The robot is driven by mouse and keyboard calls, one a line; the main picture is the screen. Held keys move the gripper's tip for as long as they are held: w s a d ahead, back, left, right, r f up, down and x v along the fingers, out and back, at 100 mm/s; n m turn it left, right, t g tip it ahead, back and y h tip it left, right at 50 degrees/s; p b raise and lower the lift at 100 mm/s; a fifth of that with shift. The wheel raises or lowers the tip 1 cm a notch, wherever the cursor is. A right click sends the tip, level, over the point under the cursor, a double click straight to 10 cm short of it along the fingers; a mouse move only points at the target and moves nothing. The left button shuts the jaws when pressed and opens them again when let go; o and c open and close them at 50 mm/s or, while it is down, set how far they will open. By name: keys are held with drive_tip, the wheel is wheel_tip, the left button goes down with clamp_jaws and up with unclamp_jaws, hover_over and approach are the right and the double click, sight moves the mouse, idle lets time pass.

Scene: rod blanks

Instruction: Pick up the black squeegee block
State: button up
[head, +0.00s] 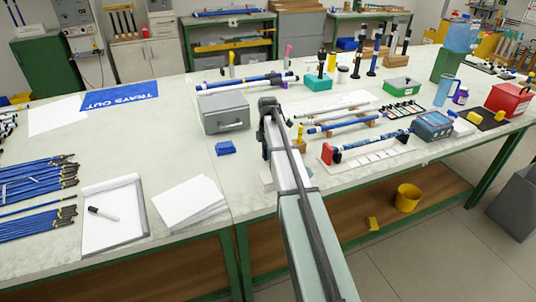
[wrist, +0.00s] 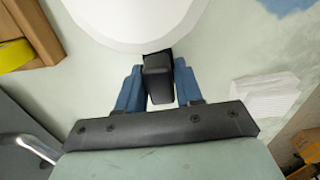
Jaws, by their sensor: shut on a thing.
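The black squeegee block (wrist: 158,78) is in the middle of the wrist view, between the two blue fingers of my gripper (wrist: 158,88). The fingers are closed on its sides. Its far end meets the edge of a large white rounded thing at the top of the view; I cannot tell whether they touch. In the head view, the dark end of my arm is above the table beside the grey box, and the block and fingertips cannot be made out there.
The grey box (head: 224,112) with a handle stands left of my arm. A blue folded cloth (head: 225,148) and white paper sheets (head: 190,204) lie nearer. Blue rods (head: 345,125) and a blue box (head: 432,126) are to the right. The table between cloth and clipboard (head: 113,214) is partly clear.

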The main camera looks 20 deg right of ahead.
drive_tip(key=shift+c, duration=0.8)
wheel_tip(320, 180, up, 10)
drive_tip(key=o, duration=0.5)
drive_tip(key=c, duration=0.4)
